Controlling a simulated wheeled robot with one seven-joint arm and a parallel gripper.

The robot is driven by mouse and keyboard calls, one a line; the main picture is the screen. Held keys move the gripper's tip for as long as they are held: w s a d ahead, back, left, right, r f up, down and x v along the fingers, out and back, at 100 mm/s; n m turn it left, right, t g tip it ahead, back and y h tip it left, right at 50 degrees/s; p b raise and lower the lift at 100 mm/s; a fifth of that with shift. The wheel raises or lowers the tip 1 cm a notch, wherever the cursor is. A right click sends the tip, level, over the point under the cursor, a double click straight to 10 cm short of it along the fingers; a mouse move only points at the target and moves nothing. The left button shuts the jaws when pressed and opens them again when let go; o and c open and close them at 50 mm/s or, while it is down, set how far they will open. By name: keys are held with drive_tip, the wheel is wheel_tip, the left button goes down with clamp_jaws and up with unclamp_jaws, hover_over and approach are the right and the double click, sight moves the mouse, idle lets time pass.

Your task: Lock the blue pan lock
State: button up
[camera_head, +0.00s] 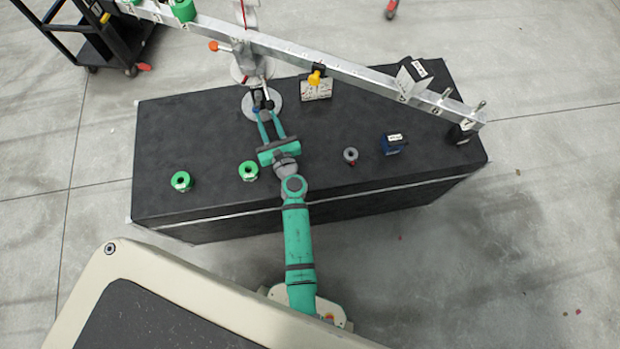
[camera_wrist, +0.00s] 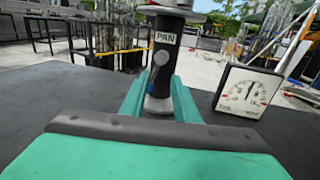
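A dark post labelled PAN (camera_wrist: 166,38) stands upright from a round grey base plate (camera_head: 250,113) on the black box. A small grey-blue lever (camera_wrist: 160,58) shows on the post just below the label; I cannot clearly tell its colour or whether it is locked. In the head view small dark and bluish parts sit at the foot of the post, too small to tell apart. My gripper (camera_head: 268,113) is level and reaches to the post. Its two green fingers (camera_wrist: 159,95) are apart, one on each side of the post, with no clear contact.
A long metal beam (camera_head: 340,68) crosses above the box. A dial gauge (camera_wrist: 246,92) stands right of the post.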

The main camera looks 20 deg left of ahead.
drive_tip(key=v, duration=0.6)
drive_tip(key=s+d+m, duration=0.2)
drive_tip(key=d+m, duration=0.1)
drive_tip(key=s+d+m+t+h, duration=0.1)
drive_tip(key=s+d+m, duration=0.1)
drive_tip(key=d+m, duration=0.1)
drive_tip(key=s+d+m+h, duration=0.1)
drive_tip(key=s+d+m, duration=0.1)
drive_tip(key=d+m, duration=0.1)
drive_tip(key=shift+s+d+r+m+t, duration=0.2)
drive_tip(key=shift+d+m+t, duration=0.1)
drive_tip(key=shift+t, duration=0.1)
drive_tip(key=s+d+r+m+t+h, duration=0.1)
drive_tip(key=s+d+m+h, duration=0.2)
drive_tip(key=s+d+m, duration=0.3)
drive_tip(key=shift+s+d+r+m, duration=0.3)
drive_tip(key=shift+d+m, duration=0.4)
drive_tip(key=shift+m, duration=1.1)
